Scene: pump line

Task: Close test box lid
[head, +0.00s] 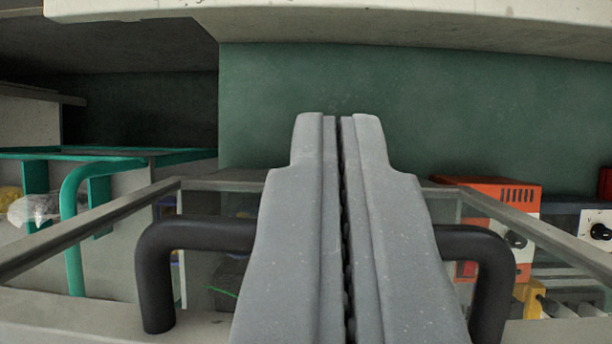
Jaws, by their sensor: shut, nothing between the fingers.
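The test box lid (85,228) shows in the head view as a clear pane in a grey frame, spanning the lower part of the picture. A black bar handle (195,236) stands on its pale near edge, bent down at both ends. My gripper (338,122) is shut and empty, pointing away from me. Its grey fingers cross in front of the handle's middle and hide it. I cannot tell whether the fingers touch the handle or how far the lid is open. The box body cannot be clearly made out.
A teal-framed rack (75,195) with bagged items is at left. An orange device (500,205) with a black knob and a white dial unit (596,230) are at right. A yellow part (528,297) shows at lower right. A green panel (270,100) stands behind, under a pale beam (400,18).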

